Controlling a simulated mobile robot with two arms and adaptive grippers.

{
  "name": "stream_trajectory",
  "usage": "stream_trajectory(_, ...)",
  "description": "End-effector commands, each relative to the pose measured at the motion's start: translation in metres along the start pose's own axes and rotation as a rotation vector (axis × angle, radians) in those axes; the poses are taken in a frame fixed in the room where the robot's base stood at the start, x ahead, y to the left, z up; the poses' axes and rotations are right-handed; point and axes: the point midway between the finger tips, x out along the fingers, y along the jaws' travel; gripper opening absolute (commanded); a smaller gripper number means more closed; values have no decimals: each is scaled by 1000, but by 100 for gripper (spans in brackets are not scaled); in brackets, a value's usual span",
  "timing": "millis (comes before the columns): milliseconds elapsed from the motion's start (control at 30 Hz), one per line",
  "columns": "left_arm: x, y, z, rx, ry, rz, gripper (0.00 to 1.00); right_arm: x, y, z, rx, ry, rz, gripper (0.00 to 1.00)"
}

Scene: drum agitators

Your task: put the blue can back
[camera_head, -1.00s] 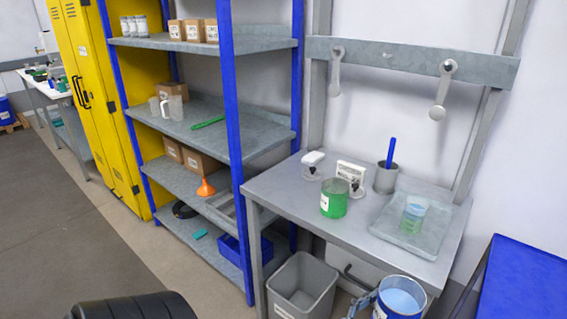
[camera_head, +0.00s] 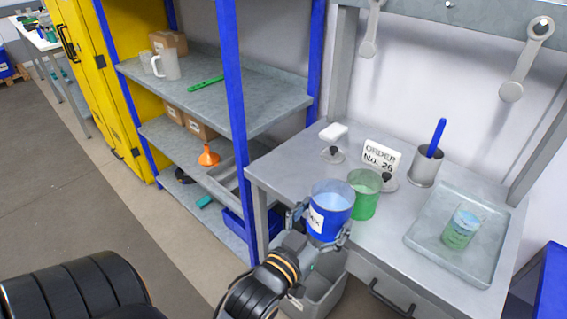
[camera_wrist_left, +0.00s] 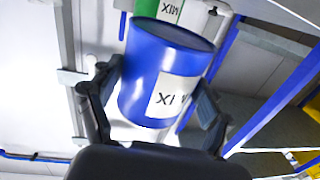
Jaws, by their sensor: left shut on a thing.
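The blue can (camera_head: 331,208) holds light-blue liquid and has a white label. My left gripper (camera_head: 318,222) is shut on it, with a finger on each side, and holds it upright in front of the table's front edge. In the left wrist view the blue can (camera_wrist_left: 158,75) sits between the two fingers of my left gripper (camera_wrist_left: 152,105). A green can (camera_head: 364,195) stands on the grey table just behind it. My right gripper is not in view.
The grey table (camera_head: 290,170) bears an order card (camera_head: 381,156), a cup with a blue-handled tool (camera_head: 426,166), and a tray (camera_head: 425,235) with a beaker (camera_head: 460,231). A shelf rack (camera_head: 215,85) stands left. A grey bin (camera_head: 322,285) is below the can.

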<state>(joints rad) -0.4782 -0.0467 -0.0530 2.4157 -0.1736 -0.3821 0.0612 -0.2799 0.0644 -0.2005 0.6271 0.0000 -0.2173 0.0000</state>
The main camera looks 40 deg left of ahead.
Motion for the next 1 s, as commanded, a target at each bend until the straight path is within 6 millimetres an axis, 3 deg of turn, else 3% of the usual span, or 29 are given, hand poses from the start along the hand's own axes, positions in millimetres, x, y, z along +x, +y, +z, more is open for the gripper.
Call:
stream_trajectory(100,22,-14,-17,3,12,-39,27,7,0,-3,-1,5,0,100)
stream_trajectory(200,35,-27,-31,0,12,-80,27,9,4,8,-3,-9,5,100)
stream_trajectory(400,53,-52,-54,-20,15,-159,27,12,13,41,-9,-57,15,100)
stream_trajectory(533,58,-61,-63,-31,16,-188,27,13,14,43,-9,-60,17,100)
stream_trajectory(667,68,-70,-60,-32,14,-198,27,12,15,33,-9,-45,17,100)
stream_trajectory(800,90,-87,-48,-30,11,-199,27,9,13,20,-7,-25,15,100)
stream_trajectory(1000,126,-115,-28,-31,12,-199,27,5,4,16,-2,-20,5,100)
